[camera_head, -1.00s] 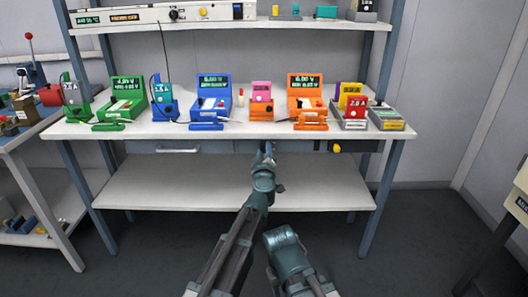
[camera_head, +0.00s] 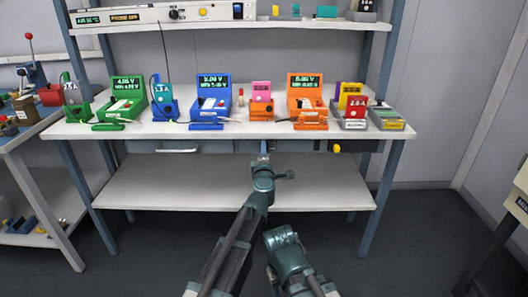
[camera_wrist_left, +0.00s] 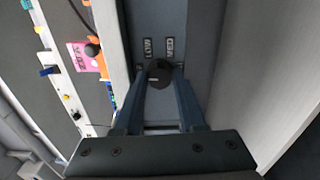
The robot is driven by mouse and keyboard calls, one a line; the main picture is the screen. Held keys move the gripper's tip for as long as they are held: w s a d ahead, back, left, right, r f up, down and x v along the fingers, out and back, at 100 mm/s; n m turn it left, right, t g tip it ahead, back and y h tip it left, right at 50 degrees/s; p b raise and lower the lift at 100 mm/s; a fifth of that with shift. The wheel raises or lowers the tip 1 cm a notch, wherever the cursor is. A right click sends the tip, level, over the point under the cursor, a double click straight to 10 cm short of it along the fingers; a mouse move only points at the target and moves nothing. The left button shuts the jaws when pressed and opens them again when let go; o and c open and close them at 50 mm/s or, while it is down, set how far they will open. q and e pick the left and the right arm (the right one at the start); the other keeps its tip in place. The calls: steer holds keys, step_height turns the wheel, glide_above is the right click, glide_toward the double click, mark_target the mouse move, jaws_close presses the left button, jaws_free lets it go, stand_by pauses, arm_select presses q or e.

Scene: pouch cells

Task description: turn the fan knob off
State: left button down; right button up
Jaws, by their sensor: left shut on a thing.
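The fan knob (camera_wrist_left: 158,73) is a dark round knob on a grey panel (camera_wrist_left: 158,17), seen in the left wrist view. Two small labels, apparently LOW and MED, sit beyond the knob, and other markings beside it are partly covered by the fingers. My left gripper (camera_wrist_left: 161,79) is shut on the knob, one finger on each side. In the head view my left gripper (camera_head: 264,152) reaches the panel under the bench's front edge and hides the knob. My right arm shows low in the middle of the head view, but I cannot make out its gripper.
The bench top (camera_head: 215,133) above the gripper carries a green charger (camera_head: 126,100), a blue charger (camera_head: 212,100) and an orange charger (camera_head: 306,100). A yellow knob (camera_head: 337,148) lies right of my gripper. A lower shelf (camera_head: 150,185) is bare.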

arm_select(q)
steer(key=shift+n, duration=0.7)
steer(key=c, duration=0.5)
jaws_free()
